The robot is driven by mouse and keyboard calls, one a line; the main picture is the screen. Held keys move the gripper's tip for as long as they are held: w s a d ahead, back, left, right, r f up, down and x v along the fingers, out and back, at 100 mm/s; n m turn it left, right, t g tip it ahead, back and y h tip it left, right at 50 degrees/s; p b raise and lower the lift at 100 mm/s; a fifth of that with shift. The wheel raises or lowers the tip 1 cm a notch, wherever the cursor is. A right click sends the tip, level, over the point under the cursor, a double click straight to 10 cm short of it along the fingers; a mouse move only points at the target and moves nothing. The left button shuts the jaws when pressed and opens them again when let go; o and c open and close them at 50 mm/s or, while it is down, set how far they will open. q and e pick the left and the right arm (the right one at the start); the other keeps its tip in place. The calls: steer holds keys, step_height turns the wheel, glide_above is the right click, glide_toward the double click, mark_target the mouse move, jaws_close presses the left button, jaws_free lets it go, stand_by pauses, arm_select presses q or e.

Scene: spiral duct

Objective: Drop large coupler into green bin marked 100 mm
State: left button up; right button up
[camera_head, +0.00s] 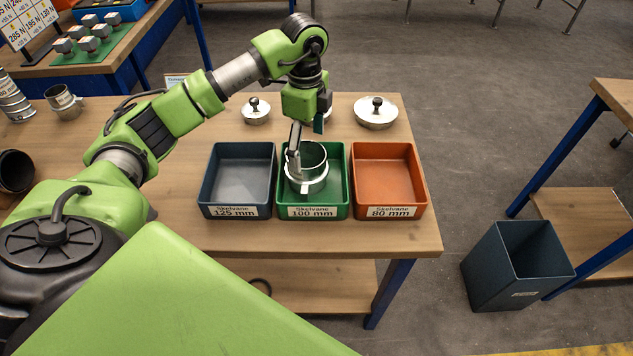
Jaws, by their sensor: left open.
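The large coupler (309,184), a short silver metal ring with a band round it, is upright at the green bin (339,205) labelled 100 mm. Whether it rests on the bin floor or is just above it, I cannot tell. My left gripper (296,160) points down over the green bin at the coupler's upper left rim. It is open, with one finger clearly visible beside the rim; the other finger is hard to make out. My right gripper is not in the view.
A blue-grey bin (268,180) marked 125 mm stands left of the green bin, and an orange bin (416,180) marked 80 mm stands right. Metal lids with black knobs (376,114) sit behind them. Metal duct fittings (62,102) lie at the left. A dark floor bin (490,270) stands right.

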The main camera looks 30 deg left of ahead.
arm_select(q)
step_height(320, 180, up, 10)
stand_by(0.3)
steer(key=shift+f, duration=0.1)
stand_by(0.3)
